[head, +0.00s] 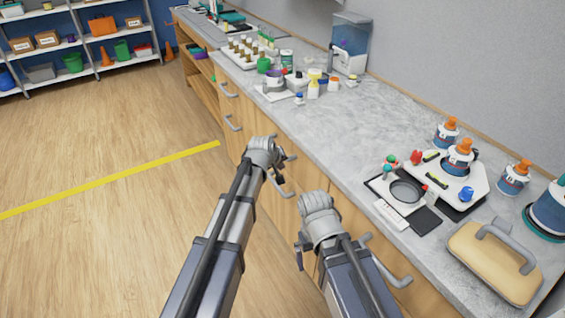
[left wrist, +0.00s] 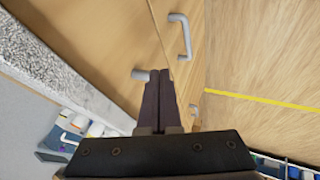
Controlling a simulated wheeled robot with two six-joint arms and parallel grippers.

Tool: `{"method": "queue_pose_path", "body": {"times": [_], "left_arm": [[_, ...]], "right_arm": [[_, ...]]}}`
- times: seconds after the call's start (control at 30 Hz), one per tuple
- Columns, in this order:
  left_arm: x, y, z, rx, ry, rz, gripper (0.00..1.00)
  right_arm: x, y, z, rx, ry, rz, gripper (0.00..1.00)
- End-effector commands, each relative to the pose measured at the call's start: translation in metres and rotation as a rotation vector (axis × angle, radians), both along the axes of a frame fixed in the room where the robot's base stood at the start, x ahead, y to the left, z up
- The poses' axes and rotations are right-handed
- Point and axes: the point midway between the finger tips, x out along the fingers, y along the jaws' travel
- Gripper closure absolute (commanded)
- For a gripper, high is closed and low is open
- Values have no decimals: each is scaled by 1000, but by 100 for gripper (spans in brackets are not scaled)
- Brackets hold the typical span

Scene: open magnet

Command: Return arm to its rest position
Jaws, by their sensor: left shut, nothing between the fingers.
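My left arm reaches forward from the bottom of the head view, and its grey wrist is in front of the wooden cabinet (head: 285,207) under the counter. My left gripper (left wrist: 161,78) is shut and empty in the left wrist view, its two dark fingers pressed together. It points at the cabinet front, close to a grey handle (left wrist: 181,36). In the head view its fingers are mostly hidden by the wrist. My right arm (head: 322,222) is bent beside the cabinet, lower right of the left one. Its fingers are not clearly seen.
The grey counter (head: 385,133) carries a device with orange-topped bottles (head: 460,155), a tan handled block (head: 495,262) and a clear blue dispenser (head: 349,45). Handles (head: 233,122) stick out of the cabinet. The wooden floor (head: 110,145) on the left is clear, crossed by a yellow line (head: 110,180).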

Motion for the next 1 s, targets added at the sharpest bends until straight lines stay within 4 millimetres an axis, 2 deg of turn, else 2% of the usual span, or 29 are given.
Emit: {"method": "queue_pose_path", "body": {"times": [0.2,0.27,0.37,0.47,0.5,0.6,0.7,0.83,0.9,1.0], "left_arm": [[-1,0,0,1,2,-2,100],[-9,-2,1,13,12,-17,100],[-46,-11,5,74,68,-94,100],[-108,-19,10,180,167,-233,100],[-135,-21,12,226,212,-297,100],[-198,-20,18,331,323,-448,100],[-250,-15,26,414,419,-577,100],[-296,-7,34,482,512,-696,100],[-310,-5,37,504,544,-735,100],[-320,-2,39,519,566,-762,100]], "right_arm": [[0,0,0,0,0,0,0],[0,0,3,0,0,0,0],[0,0,16,0,0,0,0],[0,0,34,0,0,0,0],[0,0,41,0,0,0,0],[0,0,56,0,0,0,0],[0,0,68,0,0,0,0],[0,0,78,0,0,0,0],[0,0,80,0,0,0,0],[0,0,81,0,0,0,0]]}}
